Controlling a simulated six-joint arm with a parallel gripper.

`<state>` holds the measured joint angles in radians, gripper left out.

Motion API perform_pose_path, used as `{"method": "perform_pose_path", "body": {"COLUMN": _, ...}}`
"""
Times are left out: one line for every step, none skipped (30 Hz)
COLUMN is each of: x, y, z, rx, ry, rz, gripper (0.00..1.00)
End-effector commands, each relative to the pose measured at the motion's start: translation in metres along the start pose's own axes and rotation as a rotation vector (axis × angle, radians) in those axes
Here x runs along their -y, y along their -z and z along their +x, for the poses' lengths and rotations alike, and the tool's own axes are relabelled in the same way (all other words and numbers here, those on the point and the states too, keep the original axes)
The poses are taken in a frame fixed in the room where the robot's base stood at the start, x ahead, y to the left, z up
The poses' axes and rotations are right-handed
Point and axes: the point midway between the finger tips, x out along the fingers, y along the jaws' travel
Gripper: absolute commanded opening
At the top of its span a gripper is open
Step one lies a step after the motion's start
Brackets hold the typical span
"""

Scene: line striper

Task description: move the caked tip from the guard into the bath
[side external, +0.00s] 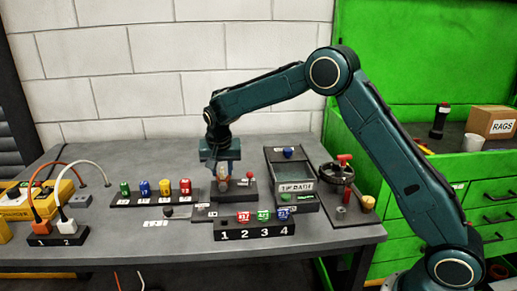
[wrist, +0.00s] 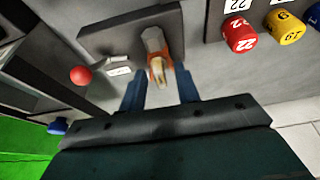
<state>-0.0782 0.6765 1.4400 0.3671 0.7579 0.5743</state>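The tip, orange with a pale crusted end, shows in the wrist view (wrist: 158,72) next to a grey faceted piece. It appears to be at the dark guard block (side external: 236,193), which also shows in the wrist view (wrist: 105,40). In the side view the tip is small and partly hidden by my gripper (side external: 221,172). My gripper points down over the block, its blue fingers (wrist: 160,92) on either side of the tip with gaps showing, so it looks open. The bath, a dark box labelled "TIP BATH" (side external: 296,187), stands right of the block with a blue knob.
A rack of numbered coloured caps (side external: 155,197) stands left of my gripper. A black rack marked 1 to 4 (side external: 254,231) is in front. A handwheel fixture (side external: 342,180) with a red knob stands right of the bath.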

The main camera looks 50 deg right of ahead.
Motion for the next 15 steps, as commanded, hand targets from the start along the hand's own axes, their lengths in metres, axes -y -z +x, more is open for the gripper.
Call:
{"method": "perform_pose_path", "body": {"x": 0.0001, "y": 0.0, "z": -0.0003, "rx": 0.0, "ry": 0.0, "rz": 0.0, "gripper": 0.32}}
{"method": "perform_pose_path", "body": {"x": 0.0001, "y": 0.0, "z": -0.0003, "rx": 0.0, "ry": 0.0, "rz": 0.0, "gripper": 0.32}}
{"method": "perform_pose_path", "body": {"x": 0.0001, "y": 0.0, "z": -0.0003, "rx": 0.0, "ry": 0.0, "rz": 0.0, "gripper": 0.32}}
{"method": "perform_pose_path", "body": {"x": 0.0001, "y": 0.0001, "z": -0.0003, "rx": 0.0, "ry": 0.0, "rz": 0.0, "gripper": 0.32}}
{"method": "perform_pose_path", "body": {"x": 0.0001, "y": 0.0001, "z": -0.0003, "rx": 0.0, "ry": 0.0, "rz": 0.0, "gripper": 0.28}}
{"method": "perform_pose_path", "body": {"x": 0.0001, "y": 0.0, "z": -0.0003, "rx": 0.0, "ry": 0.0, "rz": 0.0, "gripper": 0.2}}
{"method": "perform_pose_path", "body": {"x": 0.0001, "y": 0.0, "z": -0.0003, "rx": 0.0, "ry": 0.0, "rz": 0.0, "gripper": 0.14}}
{"method": "perform_pose_path", "body": {"x": 0.0001, "y": 0.0, "z": -0.0003, "rx": 0.0, "ry": 0.0, "rz": 0.0, "gripper": 0.08}}
{"method": "perform_pose_path", "body": {"x": 0.0001, "y": 0.0, "z": -0.0003, "rx": 0.0, "ry": 0.0, "rz": 0.0, "gripper": 0.0}}
{"method": "perform_pose_path", "body": {"x": 0.0001, "y": 0.0, "z": -0.0003, "rx": 0.0, "ry": 0.0, "rz": 0.0, "gripper": 0.0}}
{"method": "perform_pose_path", "body": {"x": 0.0001, "y": 0.0001, "z": -0.0003, "rx": 0.0, "ry": 0.0, "rz": 0.0, "gripper": 0.0}}
{"method": "perform_pose_path", "body": {"x": 0.0001, "y": 0.0001, "z": -0.0003, "rx": 0.0, "ry": 0.0, "rz": 0.0, "gripper": 0.0}}
{"method": "perform_pose_path", "body": {"x": 0.0001, "y": 0.0001, "z": -0.0004, "rx": 0.0, "ry": 0.0, "rz": 0.0, "gripper": 0.0}}
{"method": "perform_pose_path", "body": {"x": 0.0001, "y": 0.0001, "z": -0.0004, "rx": 0.0, "ry": 0.0, "rz": 0.0, "gripper": 0.0}}
{"method": "perform_pose_path", "body": {"x": 0.0001, "y": 0.0002, "z": -0.0005, "rx": 0.0, "ry": 0.0, "rz": 0.0, "gripper": 0.0}}
